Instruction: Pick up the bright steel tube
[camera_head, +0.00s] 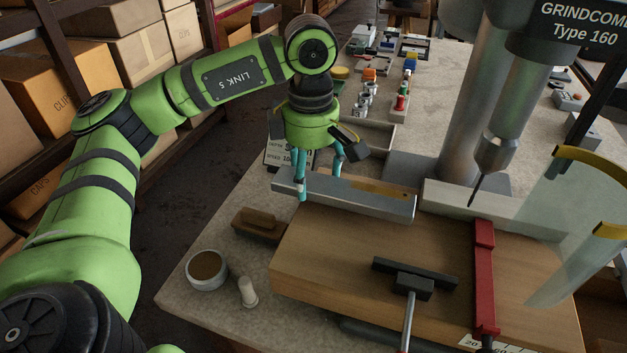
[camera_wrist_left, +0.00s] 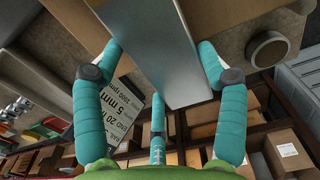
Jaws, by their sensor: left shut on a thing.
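In the left wrist view the tube (camera_wrist_left: 165,50) runs between the fingers of the left gripper (camera_wrist_left: 160,52). I cannot tell whether the tube rests on something or hangs just clear. My right gripper is not in view.
The wooden board (camera_head: 340,278) carries a red bar (camera_head: 483,275) and a black-headed T-shaped tool (camera_head: 412,282). A drill press column (camera_head: 470,120) stands right of the tube. A brush (camera_head: 259,224) and a round cup (camera_head: 207,268) are at the left table edge.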

